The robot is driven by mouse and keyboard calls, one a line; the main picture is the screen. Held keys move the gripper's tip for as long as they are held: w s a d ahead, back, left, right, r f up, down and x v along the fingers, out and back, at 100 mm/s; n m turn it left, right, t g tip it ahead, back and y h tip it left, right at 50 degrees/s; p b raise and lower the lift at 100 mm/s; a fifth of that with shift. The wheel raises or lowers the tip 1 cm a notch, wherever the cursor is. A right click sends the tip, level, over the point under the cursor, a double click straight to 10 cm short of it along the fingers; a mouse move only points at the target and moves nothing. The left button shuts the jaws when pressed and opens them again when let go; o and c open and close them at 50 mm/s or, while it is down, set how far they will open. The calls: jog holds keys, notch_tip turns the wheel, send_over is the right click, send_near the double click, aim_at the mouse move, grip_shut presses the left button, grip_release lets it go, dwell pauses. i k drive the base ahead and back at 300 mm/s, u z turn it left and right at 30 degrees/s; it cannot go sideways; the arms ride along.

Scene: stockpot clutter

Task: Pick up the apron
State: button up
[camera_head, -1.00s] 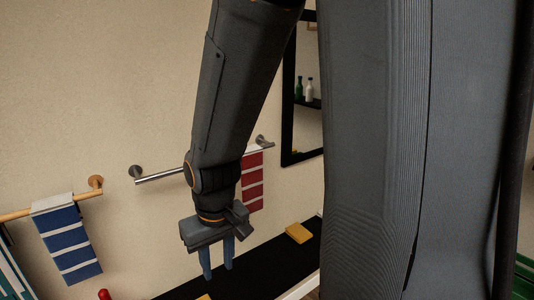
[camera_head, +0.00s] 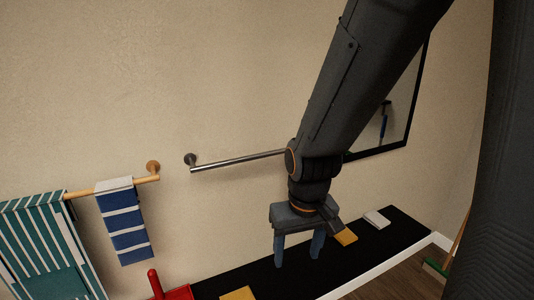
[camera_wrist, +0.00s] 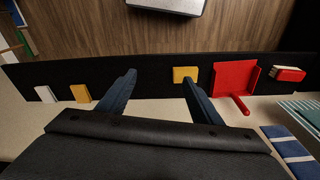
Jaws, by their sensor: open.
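The teal and white striped cloth (camera_head: 40,235) with a pocket-like patch low on it looks like the apron. It hangs at the left of the head view, on a wooden rail (camera_head: 143,181), cut by the left edge. A piece of it shows at the right edge of the wrist view (camera_wrist: 302,108). My gripper (camera_head: 297,260) is open and empty, well to the right of it and apart from it. In the wrist view both fingers (camera_wrist: 158,78) point down toward the black shelf.
A blue and white striped towel (camera_head: 124,222) hangs beside the apron. A metal bar (camera_head: 235,161) is behind my arm. The black shelf (camera_head: 250,278) below holds a red dustpan (camera_wrist: 235,82), yellow blocks (camera_wrist: 184,75) and a white block (camera_head: 376,218). A dark-framed mirror (camera_head: 405,110) is on the wall.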

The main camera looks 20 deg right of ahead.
aim_at(43, 256)
jog(key=u, duration=2.15)
jog(key=i, duration=0.3)
jog(key=z, duration=0.05)
